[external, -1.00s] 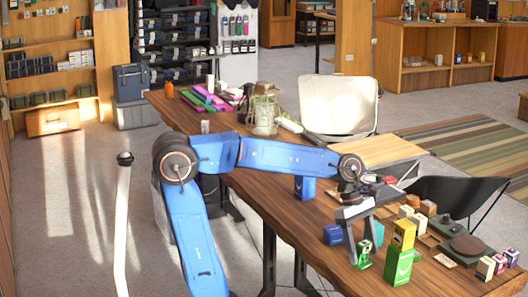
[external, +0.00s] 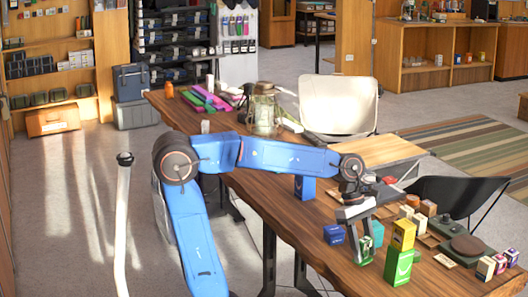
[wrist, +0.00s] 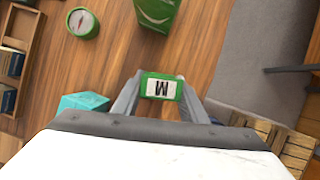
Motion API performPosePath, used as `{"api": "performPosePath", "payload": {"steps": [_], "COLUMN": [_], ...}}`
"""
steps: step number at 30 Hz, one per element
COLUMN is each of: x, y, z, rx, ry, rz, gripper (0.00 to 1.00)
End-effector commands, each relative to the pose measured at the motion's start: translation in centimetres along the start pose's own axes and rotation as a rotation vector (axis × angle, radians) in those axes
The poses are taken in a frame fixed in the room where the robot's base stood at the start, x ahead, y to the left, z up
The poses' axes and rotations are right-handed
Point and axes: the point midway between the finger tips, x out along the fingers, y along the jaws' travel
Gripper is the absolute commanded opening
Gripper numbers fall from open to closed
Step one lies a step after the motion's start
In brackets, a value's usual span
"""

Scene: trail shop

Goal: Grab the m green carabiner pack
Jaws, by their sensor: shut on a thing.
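The green carabiner pack (wrist: 163,78) shows a white label with a black M in the wrist view. My gripper (wrist: 157,88) is shut on it, with one finger against each side. In the external view the pack (external: 367,250) is between the fingertips of my gripper (external: 361,252), near the table's front edge. The fingers hide part of it. I cannot tell for sure whether its bottom is clear of the table.
A larger green box (external: 398,266) with a yellow box (external: 403,234) on top stands close on the right. A teal box (wrist: 82,102) is beside the left finger. A blue box (external: 334,235) stands to the left.

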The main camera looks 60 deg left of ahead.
Motion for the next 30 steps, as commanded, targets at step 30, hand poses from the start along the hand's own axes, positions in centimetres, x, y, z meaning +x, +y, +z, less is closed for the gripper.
{"api": "performPosePath", "payload": {"steps": [30], "x": [-8.1], "y": [0.0], "z": [3.3], "rx": [0.000], "ry": [0.000], "rz": [0.000], "gripper": [0.13]}}
